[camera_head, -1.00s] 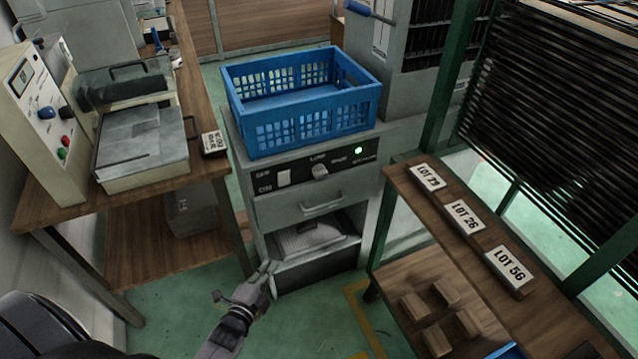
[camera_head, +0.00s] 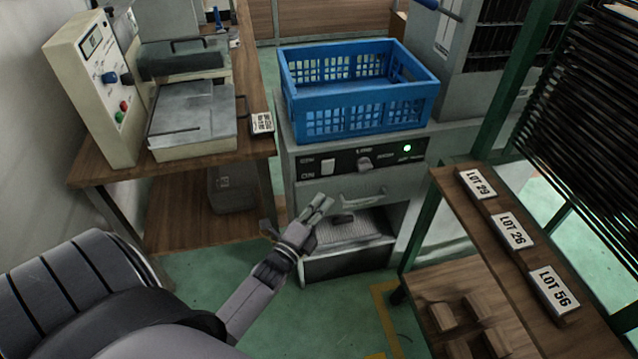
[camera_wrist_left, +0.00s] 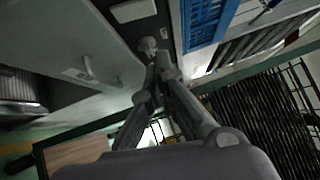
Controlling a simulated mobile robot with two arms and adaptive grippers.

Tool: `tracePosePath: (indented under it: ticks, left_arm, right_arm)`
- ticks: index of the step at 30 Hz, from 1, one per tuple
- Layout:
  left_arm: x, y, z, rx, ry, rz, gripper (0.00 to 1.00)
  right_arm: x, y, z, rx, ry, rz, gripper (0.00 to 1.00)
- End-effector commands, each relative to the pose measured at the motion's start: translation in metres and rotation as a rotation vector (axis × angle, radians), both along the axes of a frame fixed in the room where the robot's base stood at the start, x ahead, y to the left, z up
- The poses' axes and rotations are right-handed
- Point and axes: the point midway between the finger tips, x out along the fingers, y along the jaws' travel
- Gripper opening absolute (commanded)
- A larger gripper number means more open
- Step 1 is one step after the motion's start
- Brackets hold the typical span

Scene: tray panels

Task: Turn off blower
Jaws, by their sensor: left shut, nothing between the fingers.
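The grey blower cabinet (camera_head: 300,222) stands in the middle of the head view. Its black control panel (camera_head: 341,163) carries a white rocker switch (camera_head: 327,168), a round knob (camera_head: 365,163) and a lit green lamp (camera_head: 407,148). My left gripper (camera_head: 323,203) is shut and empty, in front of the cabinet and below the panel in the picture. In the left wrist view, the fingertips (camera_wrist_left: 162,62) point at the panel, close to the knob (camera_wrist_left: 147,45); contact cannot be told. The white switch (camera_wrist_left: 134,10) shows above them. My right gripper is not in view.
A blue crate (camera_head: 360,110) sits on the cabinet. A drawer handle (camera_head: 362,196) and an open bay lie below the panel. A bench with a beige instrument (camera_head: 108,85) stands left. A shelf with lot plates (camera_head: 512,231) stands close on the right.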

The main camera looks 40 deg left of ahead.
Motion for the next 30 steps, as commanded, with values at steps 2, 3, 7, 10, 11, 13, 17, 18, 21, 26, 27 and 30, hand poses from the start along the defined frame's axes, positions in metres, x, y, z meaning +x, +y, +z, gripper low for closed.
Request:
tracePosePath:
  ticks: [2,3,7,10,11,13,17,18,21,26,27,30]
  left_arm:
    - [0.019,0.001,0.001,-0.001,-0.005,-0.001,0.0]
    - [0.028,0.002,0.002,0.0,-0.006,-0.002,0.0]
    - [0.055,0.004,0.004,-0.001,-0.004,-0.001,0.0]
    - [0.072,0.009,0.007,0.002,-0.003,0.0,0.0]
    - [0.075,0.014,0.008,0.003,-0.002,0.0,0.0]
    - [0.081,0.022,0.01,0.003,-0.002,-0.001,0.0]
    - [0.088,0.031,0.013,0.001,-0.001,-0.001,0.0]
    - [0.09,0.032,0.013,0.0,-0.001,0.0,0.0]
    - [0.092,0.034,0.015,-0.002,0.0,0.0,0.0]
    - [0.092,0.035,0.015,-0.003,0.0,0.0,0.0]
    - [0.092,0.035,0.015,-0.003,0.0,0.0,0.0]
    - [0.092,0.035,0.015,-0.003,0.0,0.0,0.0]
  right_arm:
    - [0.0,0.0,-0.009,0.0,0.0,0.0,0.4]
    - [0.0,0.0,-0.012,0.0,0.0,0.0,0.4]
    - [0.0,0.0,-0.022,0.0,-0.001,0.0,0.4]
    - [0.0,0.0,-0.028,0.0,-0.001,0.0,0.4]
    - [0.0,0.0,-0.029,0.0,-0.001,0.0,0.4]
    - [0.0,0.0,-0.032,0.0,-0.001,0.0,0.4]
    - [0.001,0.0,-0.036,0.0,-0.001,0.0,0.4]
    - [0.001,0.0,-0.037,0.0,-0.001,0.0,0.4]
    - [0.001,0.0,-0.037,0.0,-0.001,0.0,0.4]
    - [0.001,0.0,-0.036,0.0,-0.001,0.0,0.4]
    - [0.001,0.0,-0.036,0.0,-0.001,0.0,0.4]
    - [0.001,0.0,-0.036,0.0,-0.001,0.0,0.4]
